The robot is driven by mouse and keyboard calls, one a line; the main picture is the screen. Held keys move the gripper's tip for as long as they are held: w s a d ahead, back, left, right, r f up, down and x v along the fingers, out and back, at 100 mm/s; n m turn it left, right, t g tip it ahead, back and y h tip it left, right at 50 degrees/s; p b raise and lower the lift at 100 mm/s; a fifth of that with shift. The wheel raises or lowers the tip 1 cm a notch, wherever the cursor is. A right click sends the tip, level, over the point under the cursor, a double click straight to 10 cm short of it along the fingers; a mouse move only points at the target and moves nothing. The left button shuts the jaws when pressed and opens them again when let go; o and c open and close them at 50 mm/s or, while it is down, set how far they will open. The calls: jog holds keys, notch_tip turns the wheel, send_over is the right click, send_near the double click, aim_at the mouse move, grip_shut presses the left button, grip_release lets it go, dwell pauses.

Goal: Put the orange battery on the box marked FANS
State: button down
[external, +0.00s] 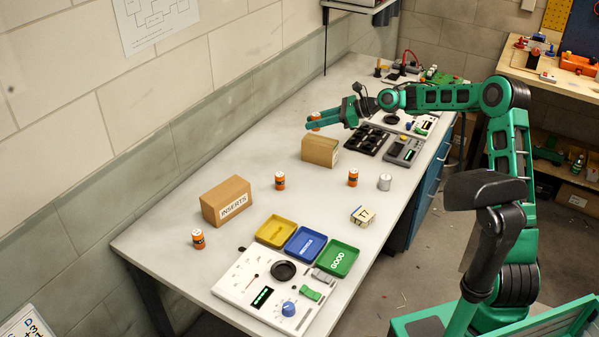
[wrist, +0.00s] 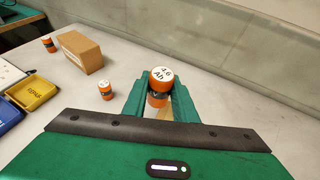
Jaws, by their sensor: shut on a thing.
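An orange battery (wrist: 161,87) with a black band and a white top marked "4.6 Ah" stands upright between my fingers in the wrist view. My gripper (external: 314,121) is shut on it; in the external view only a bit of the battery (external: 317,124) shows between the green fingers. A small cardboard box (external: 317,150) stands just below my gripper in the external view. Its label is too small to read. A sliver of cardboard (wrist: 163,113) shows under the battery in the wrist view. I cannot tell whether the battery touches the box.
A box marked INSERTS (external: 222,197) stands nearer the wall. Other orange batteries (external: 280,181), (external: 353,178), (external: 198,239) and a white cylinder (external: 385,182) stand on the bench. Yellow, blue and green trays (external: 338,258) lie at the front. A dark rack (external: 366,139) is right of the small box.

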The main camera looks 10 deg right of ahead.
aim_at(321, 140)
jog(key=shift+w+d+f, duration=1.05)
jog(key=shift+w+d, duration=0.05)
jog(key=shift+d, duration=0.05)
jog(key=shift+f, duration=1.95)
jog(key=shift+f, duration=0.1)
jog(key=c, duration=1.5)
grip_release()
jog(key=shift+o, duration=0.3)
jog(key=shift+d+r, duration=0.2)
jog(key=shift+d, duration=0.05)
jog(key=v, duration=1.1)
jog(key=shift+s+d, duration=0.2)
